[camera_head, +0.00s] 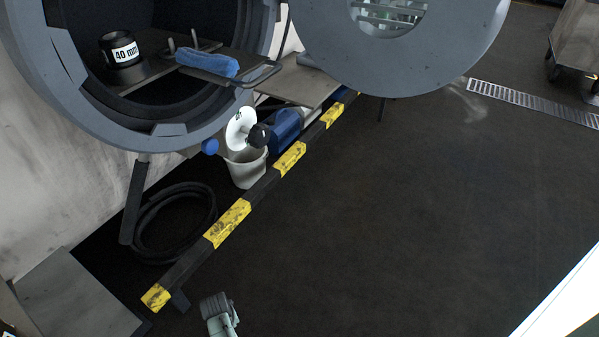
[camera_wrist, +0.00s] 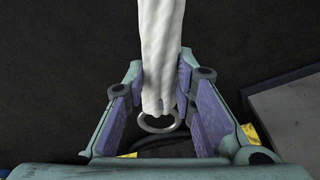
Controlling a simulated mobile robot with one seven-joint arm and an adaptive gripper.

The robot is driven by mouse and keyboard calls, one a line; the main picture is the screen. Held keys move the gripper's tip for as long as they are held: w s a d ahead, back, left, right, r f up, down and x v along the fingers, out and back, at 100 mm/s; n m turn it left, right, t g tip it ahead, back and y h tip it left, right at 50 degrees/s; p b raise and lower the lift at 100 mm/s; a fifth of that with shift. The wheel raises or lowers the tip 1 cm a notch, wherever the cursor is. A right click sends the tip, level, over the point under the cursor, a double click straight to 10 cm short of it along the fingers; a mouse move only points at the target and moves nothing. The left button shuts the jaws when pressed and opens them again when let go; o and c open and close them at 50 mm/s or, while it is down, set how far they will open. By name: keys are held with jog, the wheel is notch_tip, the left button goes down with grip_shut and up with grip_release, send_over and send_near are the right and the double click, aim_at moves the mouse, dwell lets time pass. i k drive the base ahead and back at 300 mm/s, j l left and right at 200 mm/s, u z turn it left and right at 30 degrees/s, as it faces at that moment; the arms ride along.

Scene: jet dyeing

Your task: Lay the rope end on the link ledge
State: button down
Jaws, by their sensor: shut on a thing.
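A thick white rope end (camera_wrist: 160,50) hangs between the jaws of my gripper (camera_wrist: 165,88) in the wrist view. My gripper is shut on it, with purple pads on both sides. A metal ring (camera_wrist: 159,123) shows just past the rope's tip. Part of my arm shows at the bottom of the head view; no rope is visible there. A flat grey ledge (camera_head: 312,82) lies beside the round vessel mouth, partly behind the open door. I cannot tell whether this is the link ledge.
The vessel mouth (camera_head: 180,137) holds a block marked 40 mm (camera_head: 121,51) and a blue cloth roll (camera_head: 207,62). The round door (camera_head: 465,45) stands open. A black-and-yellow rail (camera_head: 228,222), a white bucket (camera_head: 246,170), a coiled hose (camera_head: 147,248) and a grey platform (camera_head: 75,295) lie below.

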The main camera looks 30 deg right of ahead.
aim_at(293, 84)
jog(key=l+u, duration=0.15)
jog(key=l, duration=0.35)
jog(key=l+u, duration=0.1)
jog(key=l, duration=0.4)
jog(key=k+l+u, duration=0.15)
jog(key=l, duration=0.35)
jog(key=k+l+u, duration=0.1)
jog(key=l, duration=0.4)
jog(key=k+l, duration=0.1)
jog(key=l, duration=0.9)
jog(key=k+l, duration=0.15)
jog(key=l, duration=0.4)
jog(key=k+l, duration=0.1)
jog(key=l, duration=0.4)
jog(key=u, duration=0.05)
